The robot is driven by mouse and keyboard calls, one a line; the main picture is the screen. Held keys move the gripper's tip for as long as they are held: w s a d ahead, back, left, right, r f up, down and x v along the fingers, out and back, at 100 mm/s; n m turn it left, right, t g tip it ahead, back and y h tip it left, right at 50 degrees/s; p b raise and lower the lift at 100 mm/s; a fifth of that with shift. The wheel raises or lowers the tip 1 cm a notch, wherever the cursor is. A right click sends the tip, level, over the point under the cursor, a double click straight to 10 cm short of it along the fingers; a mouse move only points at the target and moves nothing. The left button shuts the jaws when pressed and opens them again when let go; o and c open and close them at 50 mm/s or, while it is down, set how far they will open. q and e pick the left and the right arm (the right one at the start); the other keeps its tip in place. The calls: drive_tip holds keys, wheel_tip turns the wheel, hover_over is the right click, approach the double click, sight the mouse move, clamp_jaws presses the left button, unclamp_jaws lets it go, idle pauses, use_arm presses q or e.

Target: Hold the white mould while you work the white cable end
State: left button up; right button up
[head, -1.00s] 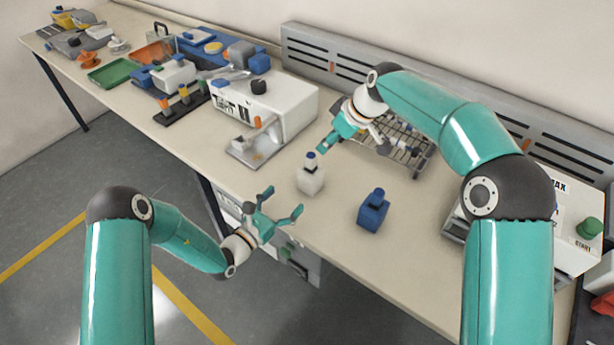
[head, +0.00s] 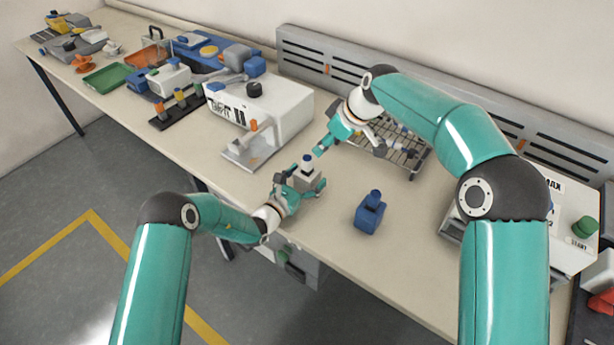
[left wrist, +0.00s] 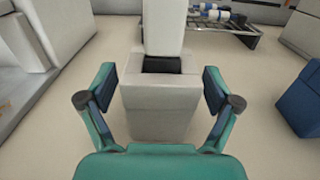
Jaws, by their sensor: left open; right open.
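The white mould (head: 310,182) stands upright near the table's front edge. It also shows in the left wrist view (left wrist: 160,112). A narrower white piece (left wrist: 163,28) rises from a dark collar in its top; I cannot tell whether this is the cable end. In the head view the top looks blue-capped. My left gripper (head: 298,183) is open around the mould, with fingers on both sides and a gap visible at each in the left wrist view. My right gripper (head: 350,148) is open, above and behind the mould, with one finger near the mould's top.
A blue mould (head: 369,215) stands to the right. A wire rack (head: 410,160) with small blue-and-white pieces lies behind my right gripper. A white machine (head: 275,112) stands at the left, and another machine (head: 568,225) at the right. The table between the blue mould and front edge is clear.

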use_arm(q)
clamp_jaws()
idle(0.7)
idle(0.6)
